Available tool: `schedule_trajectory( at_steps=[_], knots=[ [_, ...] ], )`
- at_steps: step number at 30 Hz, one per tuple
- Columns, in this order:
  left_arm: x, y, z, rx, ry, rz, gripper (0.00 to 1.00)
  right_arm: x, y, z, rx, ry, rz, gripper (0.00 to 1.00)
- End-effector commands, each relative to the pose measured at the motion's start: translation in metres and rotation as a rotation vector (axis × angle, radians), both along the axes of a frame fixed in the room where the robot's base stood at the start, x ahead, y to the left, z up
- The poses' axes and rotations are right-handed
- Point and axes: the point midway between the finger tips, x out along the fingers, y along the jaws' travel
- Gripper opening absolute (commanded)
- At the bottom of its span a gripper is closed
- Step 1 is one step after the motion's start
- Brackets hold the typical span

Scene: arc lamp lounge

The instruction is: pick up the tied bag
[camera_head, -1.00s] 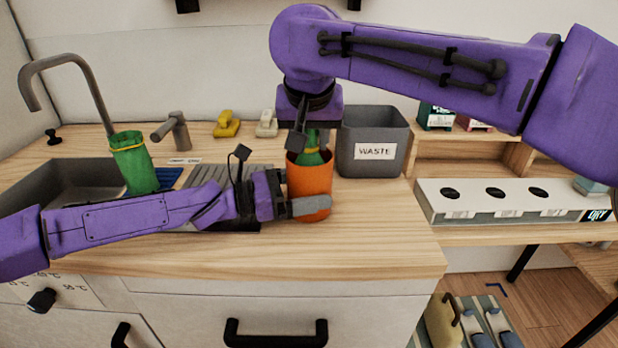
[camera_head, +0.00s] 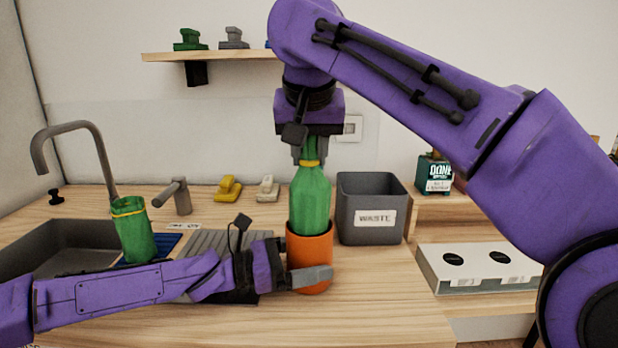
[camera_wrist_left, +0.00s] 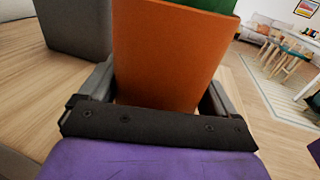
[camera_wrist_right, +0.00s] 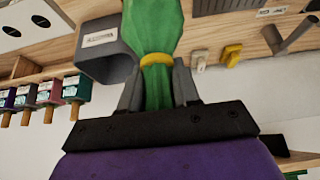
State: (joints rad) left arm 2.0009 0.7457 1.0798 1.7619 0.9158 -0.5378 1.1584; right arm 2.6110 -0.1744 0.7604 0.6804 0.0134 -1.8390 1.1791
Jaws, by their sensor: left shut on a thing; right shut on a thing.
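The green tied bag (camera_head: 310,200) with a yellow tie stands upright, its lower end still inside the orange bin (camera_head: 308,262). My right gripper (camera_head: 309,155) is above it, shut on the bag's gathered neck. The right wrist view shows the fingers on both sides of the neck of the bag (camera_wrist_right: 155,95) by the yellow tie. My left gripper (camera_head: 300,278) is shut on the orange bin, which stands on the counter. In the left wrist view the fingers clasp both sides of the orange bin (camera_wrist_left: 165,60), with some green above its rim.
A grey waste bin (camera_head: 372,215) stands just right of the orange bin. Another green bag (camera_head: 133,228) with a yellow band stands by the sink (camera_head: 55,250). Yellow and grey clips (camera_head: 229,188) lie at the back of the counter. A shelf (camera_head: 215,55) is above.

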Motion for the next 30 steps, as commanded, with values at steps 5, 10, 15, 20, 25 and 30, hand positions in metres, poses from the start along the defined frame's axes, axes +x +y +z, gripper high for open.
schedule_trajectory(
  at_steps=[5,10,15,20,25,30],
  knots=[
    [0.0,0.0,0.001,-0.001,-0.001,0.0,0.49,-0.001,0.001,0.016,0.002,-0.003,0.002,0.0],
    [0.0,0.0,0.001,-0.001,-0.001,0.0,0.49,-0.013,0.0,0.021,-0.003,-0.004,0.004,0.0],
    [0.0,0.0,0.001,-0.001,-0.001,0.0,0.49,-0.031,-0.001,0.02,0.0,-0.003,0.001,0.0],
    [0.0,0.0,0.001,-0.001,-0.001,0.0,0.49,-0.061,-0.001,0.021,-0.001,-0.005,0.001,0.0],
    [0.0,0.0,0.001,-0.001,0.0,0.0,0.49,-0.111,-0.001,0.02,0.004,-0.001,0.008,0.0],
    [0.0,0.0,0.001,-0.001,-0.001,0.0,0.49,-0.151,0.0,0.019,0.004,0.002,0.008,0.0]
  ],
)
